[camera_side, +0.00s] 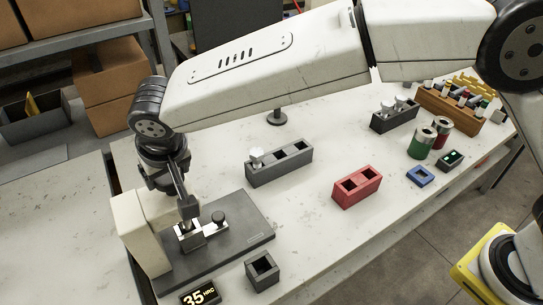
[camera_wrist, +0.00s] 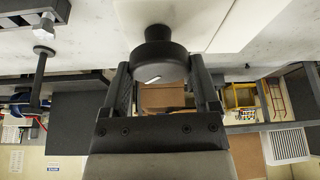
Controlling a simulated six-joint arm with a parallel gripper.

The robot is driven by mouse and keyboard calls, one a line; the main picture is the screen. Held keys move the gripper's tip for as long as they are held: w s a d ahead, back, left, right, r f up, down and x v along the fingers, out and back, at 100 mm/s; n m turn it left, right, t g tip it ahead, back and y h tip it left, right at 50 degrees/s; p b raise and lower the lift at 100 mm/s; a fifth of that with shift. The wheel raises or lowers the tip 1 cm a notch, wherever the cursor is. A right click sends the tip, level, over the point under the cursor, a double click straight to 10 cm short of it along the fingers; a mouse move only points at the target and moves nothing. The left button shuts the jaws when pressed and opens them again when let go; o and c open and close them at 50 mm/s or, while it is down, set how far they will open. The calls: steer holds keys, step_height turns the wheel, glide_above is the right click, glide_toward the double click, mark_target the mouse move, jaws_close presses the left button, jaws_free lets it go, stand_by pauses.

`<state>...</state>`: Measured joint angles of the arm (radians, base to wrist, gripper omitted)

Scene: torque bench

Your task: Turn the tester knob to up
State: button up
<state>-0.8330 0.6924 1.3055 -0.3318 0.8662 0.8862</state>
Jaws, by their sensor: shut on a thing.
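The tester (camera_side: 150,245) stands at the front left in the side view, a beige column on a dark grey base plate. In the wrist view a round black knob (camera_wrist: 160,55) with a short slanted white mark sits between the two dark fingers of my gripper (camera_wrist: 160,75). A pale beige surface shows behind the knob. My gripper (camera_side: 187,208) points down beside the column in the side view and hides that knob there. My gripper is shut on the knob. Which way the mark counts as pointing I cannot tell.
A display (camera_side: 200,295) reads 35 HRC. A grey open block (camera_side: 262,272), a grey socketed holder (camera_side: 278,167) and a red holder (camera_side: 357,188) stand nearby. The bench between them is clear.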

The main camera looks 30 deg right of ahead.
steer(key=shift+w+d+r+n+g+y, duration=0.15)
steer(key=shift+n+y, duration=0.4)
steer(key=shift+n, duration=0.9)
steer(key=shift+s+a+f+n+g+y, duration=0.15)
steer(key=shift+n+y, duration=0.4)
steer(key=shift+n, duration=0.9)
steer(key=shift+d+r, duration=0.1)
steer(key=o, duration=1.1)
steer(key=v, duration=0.7)
steer(key=shift+r, duration=0.4)
steer(key=shift+d, duration=0.15)
